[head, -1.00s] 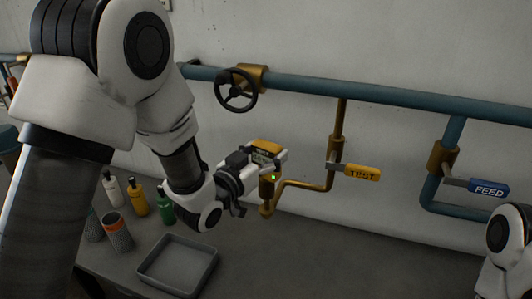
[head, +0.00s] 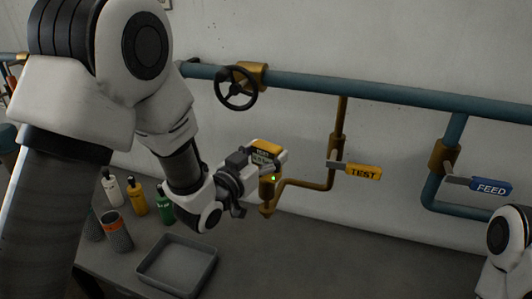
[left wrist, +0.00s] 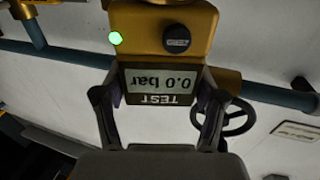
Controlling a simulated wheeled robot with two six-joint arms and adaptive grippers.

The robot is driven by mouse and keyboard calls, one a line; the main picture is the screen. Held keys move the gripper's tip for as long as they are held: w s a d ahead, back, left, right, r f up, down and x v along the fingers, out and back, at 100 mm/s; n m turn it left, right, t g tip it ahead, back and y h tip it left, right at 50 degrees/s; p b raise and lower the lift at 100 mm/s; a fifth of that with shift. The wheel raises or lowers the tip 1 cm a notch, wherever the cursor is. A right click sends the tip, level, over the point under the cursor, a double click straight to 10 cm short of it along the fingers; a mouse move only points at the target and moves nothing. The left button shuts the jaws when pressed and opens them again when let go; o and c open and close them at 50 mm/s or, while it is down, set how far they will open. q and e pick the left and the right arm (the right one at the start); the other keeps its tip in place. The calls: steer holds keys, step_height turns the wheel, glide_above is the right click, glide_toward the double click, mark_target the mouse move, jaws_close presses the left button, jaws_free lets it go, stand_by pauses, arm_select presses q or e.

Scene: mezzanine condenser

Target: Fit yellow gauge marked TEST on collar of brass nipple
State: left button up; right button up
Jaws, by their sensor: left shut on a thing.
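The yellow gauge (head: 269,147) has a dark face and a lit green lamp. In the left wrist view, the gauge (left wrist: 160,28) shows a black knob and an upside-down display (left wrist: 158,86) reading 0.0 bar, marked TEST. My left gripper (head: 253,166) is shut on the gauge, with a finger on each side of its display. The brass nipple (head: 267,208) is at the left end of the thin brass pipe. The gauge is over its top, which is hidden. I cannot tell whether the gauge is seated on the collar. My right gripper is out of view.
A yellow TEST handle (head: 363,172) and a blue FEED handle (head: 491,186) stick out to the right. A blue pipe (head: 390,95) and handwheel (head: 236,88) are behind. A grey tray (head: 150,281) and several bottles (head: 137,197) stand on the bench.

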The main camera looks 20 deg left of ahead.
arm_select(q)
steer(key=shift+f+b, duration=1.7)
steer(key=shift+f, duration=0.25)
steer(key=o, duration=1.5)
steer(key=shift+s, duration=0.1)
steer(key=v, duration=0.7)
steer(key=shift+s, duration=0.15)
